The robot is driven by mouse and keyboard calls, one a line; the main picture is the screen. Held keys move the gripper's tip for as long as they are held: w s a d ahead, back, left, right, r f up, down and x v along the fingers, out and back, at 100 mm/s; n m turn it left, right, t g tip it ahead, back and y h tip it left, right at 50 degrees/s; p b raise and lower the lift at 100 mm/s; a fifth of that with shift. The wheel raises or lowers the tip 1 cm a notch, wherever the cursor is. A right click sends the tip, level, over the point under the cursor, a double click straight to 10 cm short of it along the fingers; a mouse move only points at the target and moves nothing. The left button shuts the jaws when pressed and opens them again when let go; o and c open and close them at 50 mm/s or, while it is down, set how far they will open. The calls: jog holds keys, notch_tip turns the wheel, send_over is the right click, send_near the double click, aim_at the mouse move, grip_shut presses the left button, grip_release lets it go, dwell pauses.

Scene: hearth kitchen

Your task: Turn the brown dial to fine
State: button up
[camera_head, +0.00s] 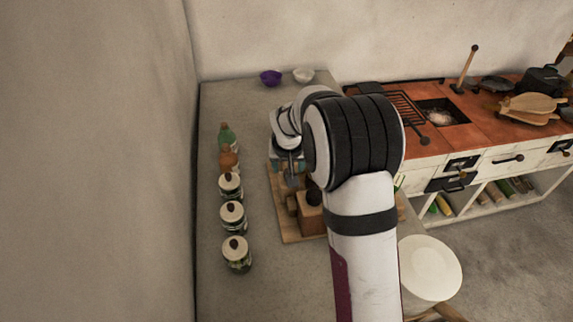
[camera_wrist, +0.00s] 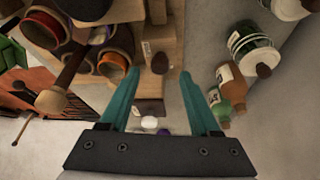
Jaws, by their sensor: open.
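A dark brown round knob (camera_wrist: 160,63), which looks like the brown dial, shows in the wrist view against a light wooden surface with a small pale label beside it. My gripper (camera_wrist: 160,73) is open and empty, its teal fingers apart on either side of the knob in the picture. I cannot tell whether they reach down around it. The dial's setting is not readable. In the head view my gripper (camera_head: 291,178) points down over the wooden board (camera_head: 290,237), and my arm hides much of what stands there.
Several lidded jars (camera_head: 236,253) and a green bottle (camera_head: 227,137) line the counter's left side. A purple bowl (camera_head: 270,77) and a white bowl (camera_head: 303,75) stand at the back. Round containers (camera_wrist: 113,66) sit close beside my gripper in the wrist view. A white round stool (camera_head: 430,268) stands right.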

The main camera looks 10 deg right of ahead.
aim_at(288, 172)
jog(key=shift+x, duration=1.5)
grip_shut()
